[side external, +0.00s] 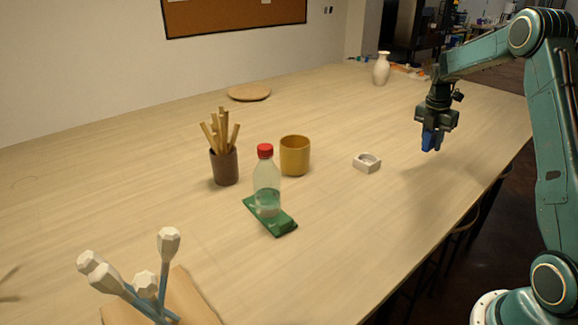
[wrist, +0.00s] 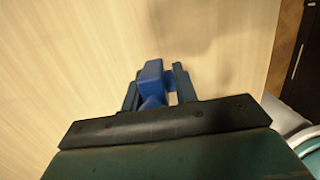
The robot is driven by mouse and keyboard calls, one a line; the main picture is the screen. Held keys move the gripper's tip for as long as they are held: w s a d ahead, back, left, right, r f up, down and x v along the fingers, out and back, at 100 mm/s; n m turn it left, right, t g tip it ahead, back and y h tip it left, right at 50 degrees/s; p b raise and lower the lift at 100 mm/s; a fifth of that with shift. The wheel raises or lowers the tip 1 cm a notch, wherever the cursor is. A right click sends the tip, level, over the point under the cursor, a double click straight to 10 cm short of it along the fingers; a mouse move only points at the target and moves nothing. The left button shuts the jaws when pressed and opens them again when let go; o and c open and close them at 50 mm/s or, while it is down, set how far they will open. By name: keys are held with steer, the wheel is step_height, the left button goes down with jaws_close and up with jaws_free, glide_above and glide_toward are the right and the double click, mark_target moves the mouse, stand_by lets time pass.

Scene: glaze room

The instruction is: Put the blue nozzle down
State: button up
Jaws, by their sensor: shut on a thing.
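The blue nozzle (side external: 430,141) is between the fingers of my gripper (side external: 431,136) at the right of the side external view. My gripper is shut on it and holds it above the table, pointing down. In the wrist view the blue nozzle (wrist: 152,82) shows between the two dark fingers of my gripper (wrist: 158,88), with pale wood beyond it. Part of the nozzle is hidden by the gripper body.
The wooden table (side external: 330,230) is clear below my gripper. A small white block with a round hollow (side external: 367,163) lies to the left. Farther left are a yellow cup (side external: 295,156), a bottle (side external: 267,190) on a green cloth (side external: 281,224), and a brown stick holder (side external: 224,168). A white vase (side external: 381,69) stands behind.

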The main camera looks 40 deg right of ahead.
mark_target(431, 133)
steer(key=shift+f, duration=0.1)
steer(key=shift+f, duration=2)
steer(key=shift+f, duration=0.1)
steer(key=o, duration=1)
steer(key=shift+c, duration=0.2)
steer(key=r, duration=0.3)
steer(key=a+r, duration=0.1)
steer(key=r, duration=0.7)
steer(key=shift+w+a+r, duration=0.1)
steer(key=shift+a+r, duration=0.1)
steer(key=shift+a, duration=0.15)
steer(key=shift+a+r, duration=0.1)
steer(key=shift+r, duration=0.25)
